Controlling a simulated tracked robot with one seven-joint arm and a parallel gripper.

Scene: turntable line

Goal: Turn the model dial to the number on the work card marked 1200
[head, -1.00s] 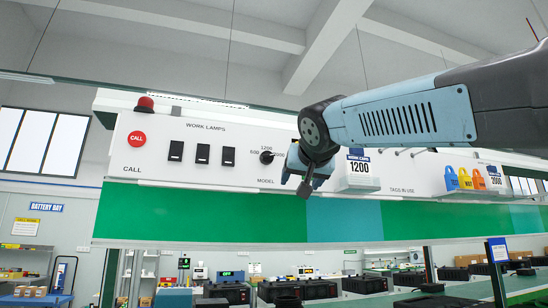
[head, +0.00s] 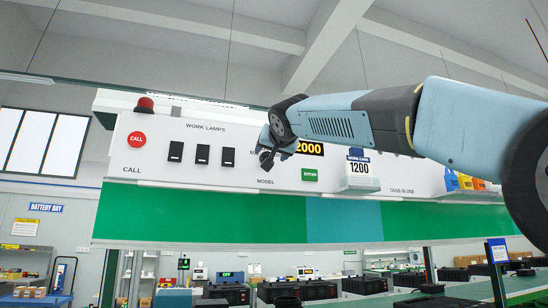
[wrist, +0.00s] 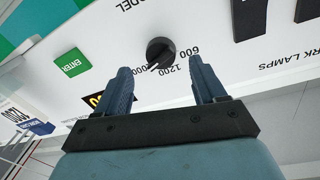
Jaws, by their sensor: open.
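The black model dial (wrist: 160,51) is on the white panel, and its white pointer is towards the 2000 label. The numbers 600, 1200 and 2000 are around it. My gripper (wrist: 160,66) is open, with a finger on either side of the dial in the picture; I cannot tell that either touches it. In the head view my gripper (head: 266,160) hides the dial. The work card marked 1200 (head: 361,168) stands in a holder to the right. A display (head: 311,149) reads 2000 in yellow, partly hidden.
A green ENTER button (head: 310,175) is beneath the display. Three black lamp switches (head: 202,154) and the red CALL button (head: 136,139) are on the left of the panel. Coloured tags (head: 465,182) hang at the right.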

